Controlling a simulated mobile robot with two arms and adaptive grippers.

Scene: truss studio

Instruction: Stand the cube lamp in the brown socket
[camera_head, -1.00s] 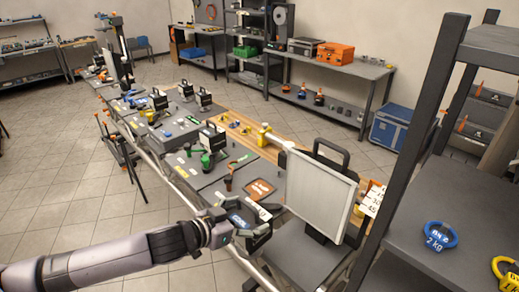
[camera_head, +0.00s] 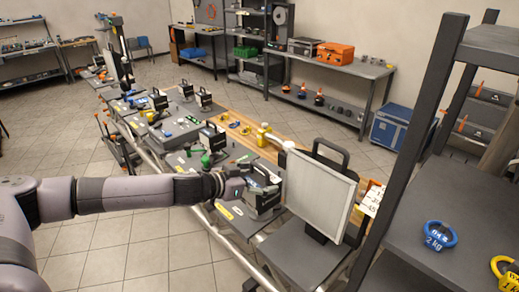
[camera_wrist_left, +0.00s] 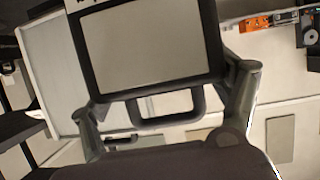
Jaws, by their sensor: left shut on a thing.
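The cube lamp is a dark box with a pale panel in a black frame. My left gripper (camera_head: 264,184) is shut on it, and the lamp (camera_head: 263,203) is beside the large light panel over the near end of the bench. In the left wrist view the lamp's face (camera_wrist_left: 150,42) fills the upper middle, with its black handle (camera_wrist_left: 168,120) below, between the two fingers (camera_wrist_left: 165,105). I cannot make out the brown socket now; my gripper and the lamp cover the spot where an orange-brown square showed earlier. My right gripper is in neither view.
A large white light panel (camera_head: 318,192) stands just right of the lamp. Other dark lamps (camera_head: 212,139) and small tools stand farther along the bench. A dark shelf (camera_head: 425,215) with a blue ring weight (camera_head: 440,236) fills the right. Tiled floor (camera_head: 110,235) lies left.

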